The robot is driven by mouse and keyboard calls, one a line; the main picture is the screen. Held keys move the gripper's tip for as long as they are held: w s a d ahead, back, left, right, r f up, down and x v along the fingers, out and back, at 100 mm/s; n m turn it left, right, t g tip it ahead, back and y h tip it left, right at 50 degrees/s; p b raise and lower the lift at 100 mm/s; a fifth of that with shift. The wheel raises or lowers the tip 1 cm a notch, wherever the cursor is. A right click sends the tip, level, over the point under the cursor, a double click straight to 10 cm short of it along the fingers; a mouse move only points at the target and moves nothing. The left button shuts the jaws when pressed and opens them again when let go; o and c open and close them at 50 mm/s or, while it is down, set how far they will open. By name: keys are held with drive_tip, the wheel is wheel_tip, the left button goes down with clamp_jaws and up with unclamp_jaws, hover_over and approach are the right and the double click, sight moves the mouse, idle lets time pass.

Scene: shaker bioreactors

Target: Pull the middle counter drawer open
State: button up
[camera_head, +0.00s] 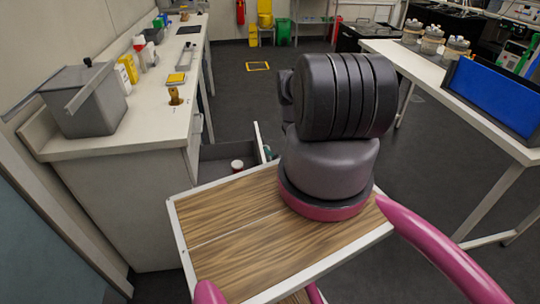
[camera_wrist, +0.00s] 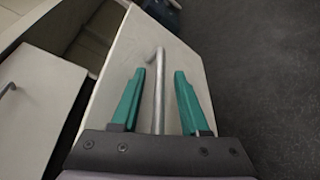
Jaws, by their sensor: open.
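A counter drawer (camera_head: 228,153) stands pulled out from the white counter, with its dark inside showing in the head view. I cannot tell from these frames whether it is the middle one. Its pale front panel (camera_wrist: 129,55) fills the centre of the wrist view and carries a grey bar handle (camera_wrist: 159,98). My gripper (camera_wrist: 159,74) is open, with its teal fingers on either side of the handle and visible gaps to it. In the head view my arm hides most of the gripper; a bit of teal (camera_head: 267,152) shows by the drawer front.
Another pale front (camera_wrist: 35,95) with a dark handle is at left in the wrist view. The counter (camera_head: 150,125) holds a grey box (camera_head: 85,100). A white table (camera_head: 480,110) stands right; dark floor between is clear.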

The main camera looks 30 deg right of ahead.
drive_tip(key=v, duration=1)
drive_tip(key=shift+s, duration=0.25)
